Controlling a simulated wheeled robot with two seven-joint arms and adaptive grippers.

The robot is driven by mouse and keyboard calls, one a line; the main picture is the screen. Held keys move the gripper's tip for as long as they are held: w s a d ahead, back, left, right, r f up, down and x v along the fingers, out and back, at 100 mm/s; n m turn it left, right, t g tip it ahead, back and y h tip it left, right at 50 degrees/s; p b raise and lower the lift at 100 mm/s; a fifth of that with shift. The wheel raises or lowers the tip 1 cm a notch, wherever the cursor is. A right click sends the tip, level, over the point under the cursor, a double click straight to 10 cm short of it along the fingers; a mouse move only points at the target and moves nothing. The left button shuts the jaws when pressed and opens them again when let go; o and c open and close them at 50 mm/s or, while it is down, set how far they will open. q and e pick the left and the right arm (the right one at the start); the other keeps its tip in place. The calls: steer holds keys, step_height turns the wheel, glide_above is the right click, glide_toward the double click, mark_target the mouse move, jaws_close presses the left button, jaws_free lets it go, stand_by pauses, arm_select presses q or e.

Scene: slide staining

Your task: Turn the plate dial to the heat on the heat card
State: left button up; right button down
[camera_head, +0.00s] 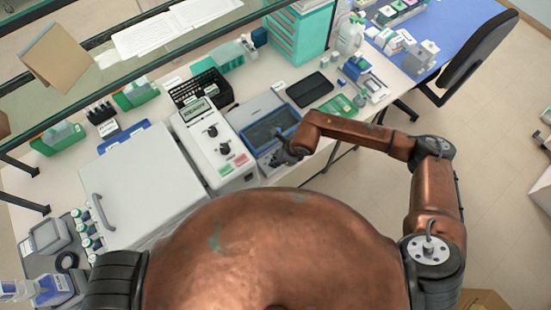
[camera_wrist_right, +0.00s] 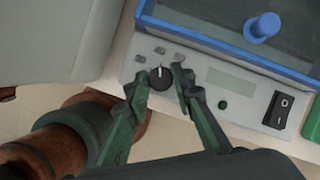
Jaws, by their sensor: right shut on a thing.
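The heating plate unit, a grey box with a blue-rimmed dark top (camera_head: 240,115), stands right of the middle of the bench. In the right wrist view its blue rim (camera_wrist_right: 225,48) and grey front panel (camera_wrist_right: 185,58) show. The plate dial (camera_wrist_right: 160,78) is a small black knob with a white pointer line toward the top of that picture. My right gripper (camera_wrist_right: 161,86) has its fingers on either side of the dial and is shut on it. In the head view this gripper (camera_head: 286,156) covers the dial. I cannot make out the heat card. My left gripper is out of view.
A black rocker switch (camera_wrist_right: 279,109), a small display (camera_wrist_right: 231,83) and a dark green button (camera_wrist_right: 222,104) sit right of the dial. A blue knob (camera_wrist_right: 263,27) stands above the plate.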

steer(key=c, duration=1.7)
jaws_free()
steer(key=v, duration=1.2)
steer(key=shift+s, duration=0.1)
